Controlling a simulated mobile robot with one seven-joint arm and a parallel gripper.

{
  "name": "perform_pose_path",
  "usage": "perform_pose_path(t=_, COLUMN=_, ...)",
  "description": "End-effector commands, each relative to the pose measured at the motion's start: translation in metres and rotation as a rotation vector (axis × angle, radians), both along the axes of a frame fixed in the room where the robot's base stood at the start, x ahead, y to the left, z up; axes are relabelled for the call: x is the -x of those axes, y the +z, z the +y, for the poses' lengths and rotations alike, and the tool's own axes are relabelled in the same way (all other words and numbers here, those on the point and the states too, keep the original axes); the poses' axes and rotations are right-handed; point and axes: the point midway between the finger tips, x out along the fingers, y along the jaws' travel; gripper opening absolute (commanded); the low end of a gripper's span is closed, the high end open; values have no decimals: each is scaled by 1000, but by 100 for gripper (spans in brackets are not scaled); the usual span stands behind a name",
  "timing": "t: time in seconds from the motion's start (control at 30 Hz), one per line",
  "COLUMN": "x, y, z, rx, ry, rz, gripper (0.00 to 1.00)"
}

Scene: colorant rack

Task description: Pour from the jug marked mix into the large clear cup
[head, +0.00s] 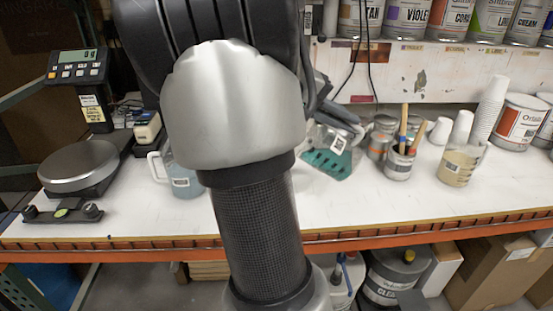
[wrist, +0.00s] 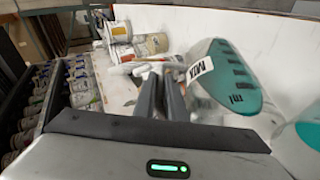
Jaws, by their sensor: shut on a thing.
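The jug marked mix (head: 328,163) holds teal liquid and sits behind my arm in the head view, partly hidden. In the wrist view the jug (wrist: 225,78) is right of the fingers, with its MIX label facing the camera. It looks tilted. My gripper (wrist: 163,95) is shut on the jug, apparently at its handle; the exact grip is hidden. The large clear cup (head: 458,167) stands on the bench to the right of the jug, with beige liquid and a label. The jug and cup are apart. I cannot make out the cup in the wrist view.
A can with brushes (head: 398,163) stands between jug and cup. White paper cups (head: 488,105) and a paint can (head: 519,122) are behind the cup. Another jug (head: 186,182) and a scale (head: 79,168) are left. The bench front is clear.

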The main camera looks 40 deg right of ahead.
Motion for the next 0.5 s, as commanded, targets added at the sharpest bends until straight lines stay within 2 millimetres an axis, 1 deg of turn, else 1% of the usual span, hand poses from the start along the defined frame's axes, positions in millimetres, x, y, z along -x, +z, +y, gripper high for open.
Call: perform_pose_path(t=0.5, x=-3, y=5, z=1, rx=16, ry=1, rz=21, gripper=0)
